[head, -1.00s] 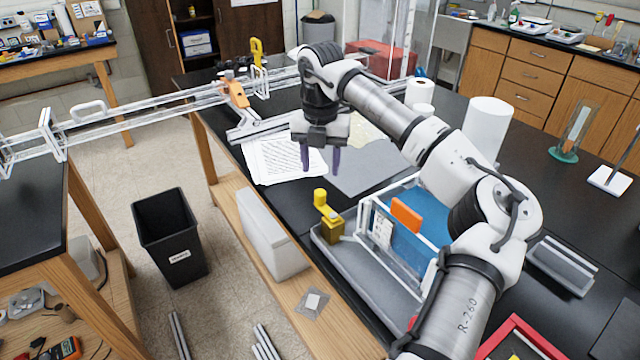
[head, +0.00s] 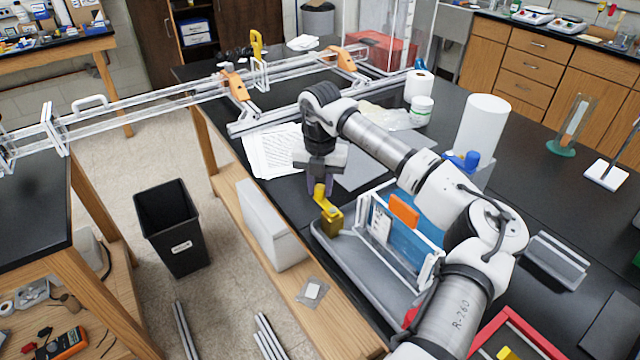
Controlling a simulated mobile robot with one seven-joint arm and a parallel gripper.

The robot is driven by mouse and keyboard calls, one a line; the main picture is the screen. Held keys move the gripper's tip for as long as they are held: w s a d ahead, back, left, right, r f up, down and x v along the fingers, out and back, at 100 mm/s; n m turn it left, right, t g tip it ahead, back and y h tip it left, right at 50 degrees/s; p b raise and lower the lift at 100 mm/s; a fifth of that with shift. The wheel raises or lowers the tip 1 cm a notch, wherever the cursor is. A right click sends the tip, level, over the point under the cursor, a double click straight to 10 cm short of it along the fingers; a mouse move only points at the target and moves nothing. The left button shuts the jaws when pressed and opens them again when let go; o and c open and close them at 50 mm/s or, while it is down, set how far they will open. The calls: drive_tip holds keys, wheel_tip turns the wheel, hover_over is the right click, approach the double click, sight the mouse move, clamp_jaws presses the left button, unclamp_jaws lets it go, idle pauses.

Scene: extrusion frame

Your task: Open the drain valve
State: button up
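The drain valve looks to be the yellow fitting (head: 331,222) with an upright yellow handle, at the left end of a clear tank (head: 385,240) with blue inside. The tank stands in a grey tray (head: 345,260) on the black bench. My gripper (head: 320,186) points down at the top of the yellow handle, its purple fingers around or just behind it. The handle's top is partly hidden by the fingers. At this size I cannot tell whether the fingers touch the handle or how far apart they are.
An orange piece (head: 404,209) sits on the tank. A white bin (head: 268,228) stands below the bench edge, left of the valve. Papers (head: 272,152) lie behind my gripper. A clear channel on the extrusion frame (head: 150,98) spans the gap between benches at the left.

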drive_tip(key=c, duration=0.4)
drive_tip(key=n+b, duration=0.1)
drive_tip(key=a+n+b, duration=0.1)
drive_tip(key=b, duration=0.1)
drive_tip(key=shift+s+f+n, duration=0.2)
drive_tip(key=shift+s+n, duration=0.1)
drive_tip(key=shift+s, duration=0.1)
drive_tip(key=s+n+b, duration=0.1)
drive_tip(key=n+b, duration=0.1)
drive_tip(key=s+n+b, duration=0.1)
drive_tip(key=n, duration=0.1)
drive_tip(key=s+a+n+b, duration=0.1)
drive_tip(key=n+b, duration=0.1)
drive_tip(key=n, duration=0.1)
drive_tip(key=shift+a+r+b, duration=0.1)
drive_tip(key=shift+b, duration=0.2)
drive_tip(key=shift+s+r+n+b, duration=0.1)
drive_tip(key=shift+s+n+b, duration=0.25)
drive_tip(key=shift+n, duration=0.5)
drive_tip(key=shift+s+n+b, duration=0.3)
drive_tip(key=shift+n+b, duration=0.05)
drive_tip(key=shift+n, duration=0.45)
drive_tip(key=shift+s+r+n+b, duration=0.1)
drive_tip(key=shift+s+n+b, duration=0.25)
drive_tip(key=shift+n, duration=0.5)
